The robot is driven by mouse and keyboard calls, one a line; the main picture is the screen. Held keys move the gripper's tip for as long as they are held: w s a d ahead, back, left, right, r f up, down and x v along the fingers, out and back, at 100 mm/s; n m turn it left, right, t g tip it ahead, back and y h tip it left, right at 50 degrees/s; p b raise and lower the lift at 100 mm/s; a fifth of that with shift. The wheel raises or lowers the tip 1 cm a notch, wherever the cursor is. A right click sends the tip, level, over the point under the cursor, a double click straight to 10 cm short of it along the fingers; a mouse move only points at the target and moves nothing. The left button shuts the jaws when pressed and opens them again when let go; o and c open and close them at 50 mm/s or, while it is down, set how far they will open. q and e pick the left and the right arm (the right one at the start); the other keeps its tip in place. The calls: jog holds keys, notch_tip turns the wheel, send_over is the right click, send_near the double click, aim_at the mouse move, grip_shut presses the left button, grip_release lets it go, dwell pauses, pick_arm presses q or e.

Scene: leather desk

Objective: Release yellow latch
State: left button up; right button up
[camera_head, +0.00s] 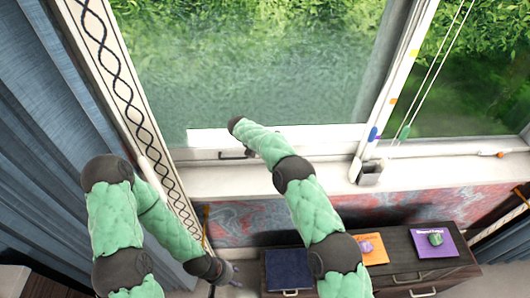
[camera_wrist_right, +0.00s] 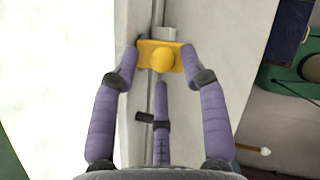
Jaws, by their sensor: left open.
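The yellow latch (camera_wrist_right: 163,57) is a flat yellow plate with a round knob, on the pale window frame in the right wrist view. My right gripper (camera_wrist_right: 161,66) has its fingers spread, with one outer fingertip at each end of the plate and a third finger below the knob. Whether the tips touch the plate is unclear. In the head view the right forearm reaches up to the window sill, and its gripper and the latch cannot be made out. My left gripper (camera_head: 226,272) is open and empty, low near the dresser's left side.
A dark handle (camera_head: 236,155) sits on the lower window frame. Below, a dark dresser (camera_head: 455,268) carries a blue book (camera_head: 288,270), an orange book (camera_head: 376,255) and a purple book (camera_head: 447,243). Blue curtains (camera_head: 40,130) hang at left.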

jog(key=shift+s+f, duration=0.1)
jog(key=v, duration=1.2)
dwell(0.4)
